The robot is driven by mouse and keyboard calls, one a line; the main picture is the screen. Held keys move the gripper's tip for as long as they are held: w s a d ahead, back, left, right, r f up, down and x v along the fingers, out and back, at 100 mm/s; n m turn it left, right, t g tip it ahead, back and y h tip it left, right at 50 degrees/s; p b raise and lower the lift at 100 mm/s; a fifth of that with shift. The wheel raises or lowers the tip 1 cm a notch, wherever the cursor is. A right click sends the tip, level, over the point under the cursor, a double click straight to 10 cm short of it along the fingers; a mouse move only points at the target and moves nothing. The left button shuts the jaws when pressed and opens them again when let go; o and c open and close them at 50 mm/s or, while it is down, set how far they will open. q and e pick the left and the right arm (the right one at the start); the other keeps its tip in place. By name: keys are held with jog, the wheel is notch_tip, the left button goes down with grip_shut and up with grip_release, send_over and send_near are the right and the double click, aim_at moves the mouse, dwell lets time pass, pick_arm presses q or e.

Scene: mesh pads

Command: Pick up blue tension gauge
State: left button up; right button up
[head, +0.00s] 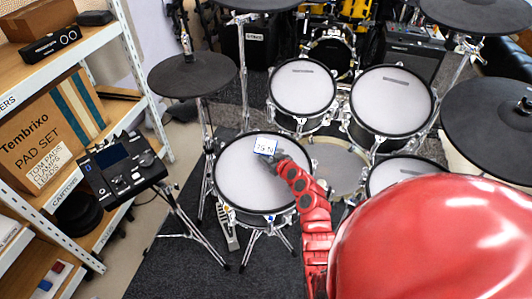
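The blue tension gauge (265,146) is a small device with a pale, white-looking face, dark digits and a thin blue edge. It is at the far part of the white snare pad (232,178) in the head view. My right gripper (268,158) is at the gauge's near side, at the end of my red arm, over the pad. The fingers are small and dark here, and I cannot tell whether they touch or grip the gauge. I also cannot tell whether the gauge rests on the pad or is lifted. My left gripper is out of view.
More drum pads stand behind, such as the left tom (303,90) and right tom (390,103). Black cymbal pads (193,76) rise on stands around. A drum module (122,168) on a stand and a shelf with boxes are at left. My red arm hides the lower right.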

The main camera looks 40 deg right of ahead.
grip_shut()
dwell(1.0)
